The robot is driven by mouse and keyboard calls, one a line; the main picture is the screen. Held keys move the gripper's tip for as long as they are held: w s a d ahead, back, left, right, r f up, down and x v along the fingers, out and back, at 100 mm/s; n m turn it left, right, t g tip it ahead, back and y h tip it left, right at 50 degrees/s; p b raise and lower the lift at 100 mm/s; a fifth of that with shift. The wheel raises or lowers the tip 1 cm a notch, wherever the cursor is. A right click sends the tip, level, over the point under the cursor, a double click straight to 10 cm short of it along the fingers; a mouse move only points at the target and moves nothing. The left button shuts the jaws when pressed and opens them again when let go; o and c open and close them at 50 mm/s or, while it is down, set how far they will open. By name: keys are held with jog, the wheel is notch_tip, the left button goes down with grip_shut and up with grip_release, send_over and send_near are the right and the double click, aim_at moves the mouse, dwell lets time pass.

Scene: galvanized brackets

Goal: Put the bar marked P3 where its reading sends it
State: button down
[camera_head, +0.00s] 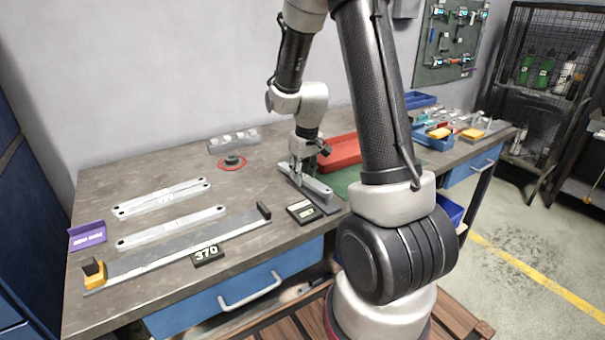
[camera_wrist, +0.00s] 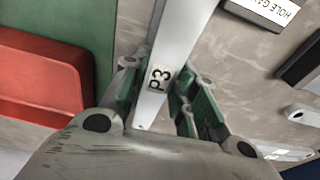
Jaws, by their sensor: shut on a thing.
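The bar marked P3 (camera_wrist: 180,40) is a pale metal strip with its label (camera_wrist: 158,79) facing up in the wrist view. My gripper (camera_wrist: 157,75) is shut on it, with one green-padded finger along each side. In the head view my gripper (camera_head: 303,168) is at the middle of the bench, holding the bar (camera_head: 318,187) at or just above a dark gauge (camera_head: 328,208). I cannot tell whether the bar touches the gauge. A small dark display (camera_head: 302,212) stands in front; its reading is too small to read. A label beginning "HOLE GA" (camera_wrist: 268,10) shows in the wrist view.
Two pale bars (camera_head: 160,198) (camera_head: 172,228) lie at left. A long gauge (camera_head: 170,250) has a display (camera_head: 207,255) showing 370. A purple sign (camera_head: 87,236), red disc (camera_head: 232,163), grey block (camera_head: 233,141), red tray (camera_head: 337,153) and blue bin (camera_head: 432,142) stand around.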

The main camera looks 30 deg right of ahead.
jog(key=shift+f, duration=0.1)
jog(key=c, duration=1.1)
grip_release()
